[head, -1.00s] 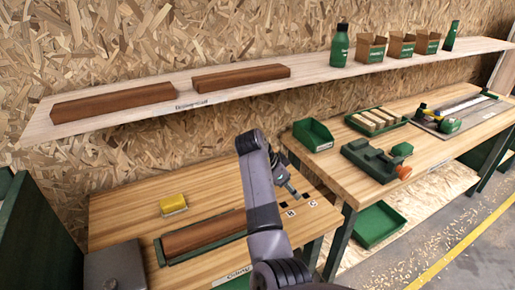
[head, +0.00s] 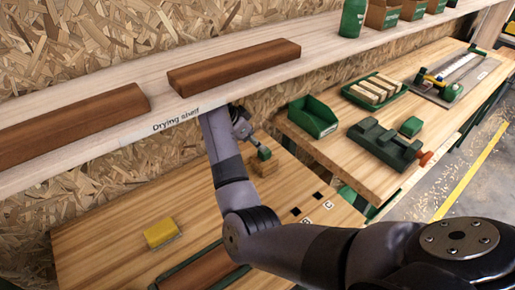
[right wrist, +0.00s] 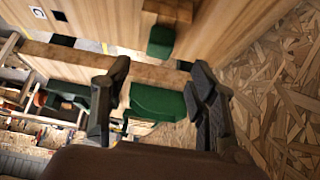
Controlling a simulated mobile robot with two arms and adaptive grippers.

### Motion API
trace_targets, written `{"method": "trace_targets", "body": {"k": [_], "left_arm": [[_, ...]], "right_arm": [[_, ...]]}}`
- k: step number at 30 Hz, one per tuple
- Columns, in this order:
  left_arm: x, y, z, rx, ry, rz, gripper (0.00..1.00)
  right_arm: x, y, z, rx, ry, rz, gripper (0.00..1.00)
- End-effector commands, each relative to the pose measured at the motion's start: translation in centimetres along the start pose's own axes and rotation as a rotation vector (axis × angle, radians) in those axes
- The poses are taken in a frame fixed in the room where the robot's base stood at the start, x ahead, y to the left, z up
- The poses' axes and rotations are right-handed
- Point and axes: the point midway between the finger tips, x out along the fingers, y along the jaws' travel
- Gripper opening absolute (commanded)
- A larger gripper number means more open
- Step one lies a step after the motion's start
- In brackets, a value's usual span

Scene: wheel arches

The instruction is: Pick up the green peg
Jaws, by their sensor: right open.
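The green peg (head: 264,153) appears to stand upright on a small wooden block (head: 267,182) on the low workbench. The peg also shows in the right wrist view (right wrist: 161,42), with the block (right wrist: 168,11) above it in that picture. My right gripper (head: 245,128) is near the peg, slightly above and left of it in the head view, partly hidden by its own arm. In the right wrist view its two fingers (right wrist: 159,78) are spread wide with nothing between them held. The peg lies beyond the fingertips, apart from them. My left gripper does not show.
The drying shelf (head: 130,125) with brown planks (head: 235,62) runs just above and behind the gripper. A green bin (head: 312,118) and a green vise (head: 382,143) stand on the bench at right. A yellow block (head: 162,232) lies at left. Black squares with letters mark the bench.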

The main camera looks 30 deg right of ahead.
Motion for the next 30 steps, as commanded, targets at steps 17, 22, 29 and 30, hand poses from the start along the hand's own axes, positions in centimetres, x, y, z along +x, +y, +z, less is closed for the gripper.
{"method": "trace_targets", "body": {"k": [17,22,29,30], "left_arm": [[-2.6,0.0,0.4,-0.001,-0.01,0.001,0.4],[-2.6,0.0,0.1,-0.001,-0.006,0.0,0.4],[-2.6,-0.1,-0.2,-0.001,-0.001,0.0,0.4],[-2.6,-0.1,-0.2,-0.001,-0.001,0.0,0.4]], "right_arm": [[6.8,-0.1,0.0,-0.001,0.0,0.003,0.53],[7.5,-0.2,0.1,0.0,-0.001,0.0,0.53],[7.4,-0.2,0.1,0.0,-0.001,0.0,0.47],[7.4,-0.2,0.1,0.0,-0.001,0.0,0.44]]}}
